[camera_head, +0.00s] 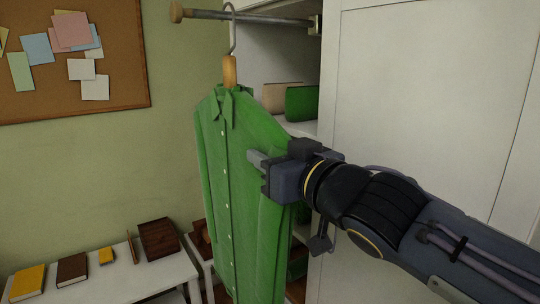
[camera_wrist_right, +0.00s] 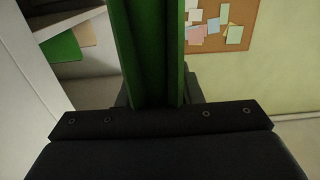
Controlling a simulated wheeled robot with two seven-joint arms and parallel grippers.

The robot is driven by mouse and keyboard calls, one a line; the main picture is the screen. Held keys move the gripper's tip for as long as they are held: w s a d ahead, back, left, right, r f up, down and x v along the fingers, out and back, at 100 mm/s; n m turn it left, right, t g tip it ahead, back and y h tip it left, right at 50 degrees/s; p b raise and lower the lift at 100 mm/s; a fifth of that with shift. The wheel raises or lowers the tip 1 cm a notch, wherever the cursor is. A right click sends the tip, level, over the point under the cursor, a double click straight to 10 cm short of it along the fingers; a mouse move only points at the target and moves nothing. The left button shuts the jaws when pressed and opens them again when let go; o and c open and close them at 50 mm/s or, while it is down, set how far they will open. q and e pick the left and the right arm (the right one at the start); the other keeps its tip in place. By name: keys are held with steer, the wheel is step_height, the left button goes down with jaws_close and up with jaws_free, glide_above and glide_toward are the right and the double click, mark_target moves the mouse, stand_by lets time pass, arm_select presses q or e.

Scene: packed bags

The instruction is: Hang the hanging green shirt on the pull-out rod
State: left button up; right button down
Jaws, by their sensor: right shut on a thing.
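The green shirt (camera_head: 228,190) hangs upright on a hanger with a wooden neck (camera_head: 230,71) and a metal hook (camera_head: 233,43). The pull-out rod (camera_head: 270,20) sticks out to the left from the wardrobe, with a round knob at its end. The hook's top curves up at the rod; I cannot tell whether it rests on it. My right gripper (camera_head: 257,160) is shut on the shirt at its upper right side. In the right wrist view the shirt (camera_wrist_right: 153,45) stands as a green band between the fingers, whose tips are hidden. My left gripper is not in view.
A white wardrobe (camera_head: 425,90) stands at right, with green and beige items (camera_head: 301,102) on its shelf. A white table (camera_head: 125,280) at lower left holds books and a brown wooden box (camera_head: 158,238). A cork board (camera_head: 120,75) hangs on the wall.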

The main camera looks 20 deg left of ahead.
steer(key=shift+f, duration=0.15)
steer(key=c, duration=0.9)
jaws_free()
steer(key=shift+f, duration=0.1)
